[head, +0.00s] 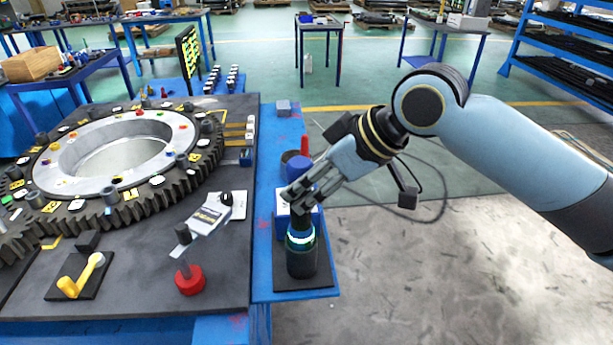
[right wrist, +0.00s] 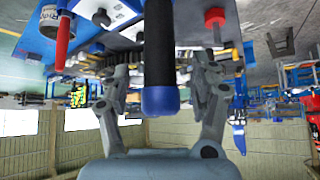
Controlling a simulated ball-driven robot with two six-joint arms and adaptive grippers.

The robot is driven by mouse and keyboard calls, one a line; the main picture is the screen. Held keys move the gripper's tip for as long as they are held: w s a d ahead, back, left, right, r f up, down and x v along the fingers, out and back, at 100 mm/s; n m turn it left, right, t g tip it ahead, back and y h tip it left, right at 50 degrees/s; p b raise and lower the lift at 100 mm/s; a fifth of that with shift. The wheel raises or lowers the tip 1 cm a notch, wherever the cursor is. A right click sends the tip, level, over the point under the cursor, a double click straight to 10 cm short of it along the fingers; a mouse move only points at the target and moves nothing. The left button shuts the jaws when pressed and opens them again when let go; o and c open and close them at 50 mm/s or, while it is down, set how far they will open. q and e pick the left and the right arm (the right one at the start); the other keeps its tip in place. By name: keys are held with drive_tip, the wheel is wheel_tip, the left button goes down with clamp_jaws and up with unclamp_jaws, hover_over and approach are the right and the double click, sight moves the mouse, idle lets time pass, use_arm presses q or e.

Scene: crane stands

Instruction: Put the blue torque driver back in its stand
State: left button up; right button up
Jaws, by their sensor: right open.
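The blue torque driver (head: 299,168) stands upright, with a blue cap on top and a dark shaft below. Its lower end goes into the dark cylindrical stand (head: 302,262), which has a glowing green ring at its top. How deep it sits is hidden. My right gripper (head: 294,195) is at the driver's upper part, coming from the right. In the right wrist view, the driver's black shaft and blue end (right wrist: 160,100) lie between the two spread fingers, with gaps showing on both sides. My left gripper is out of view.
A red-handled tool (head: 305,145) stands in a holder just behind the driver. A large gear ring (head: 120,150) and small parts fill the dark table at left. The floor at right is free.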

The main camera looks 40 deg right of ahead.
drive_tip(key=p+v, duration=0.3)
drive_tip(key=shift+s+r, duration=0.25)
drive_tip(key=v, duration=0.7)
drive_tip(key=shift+s+r, duration=0.15)
drive_tip(key=shift+r, duration=0.05)
idle(0.4)
drive_tip(key=shift+d, duration=0.1)
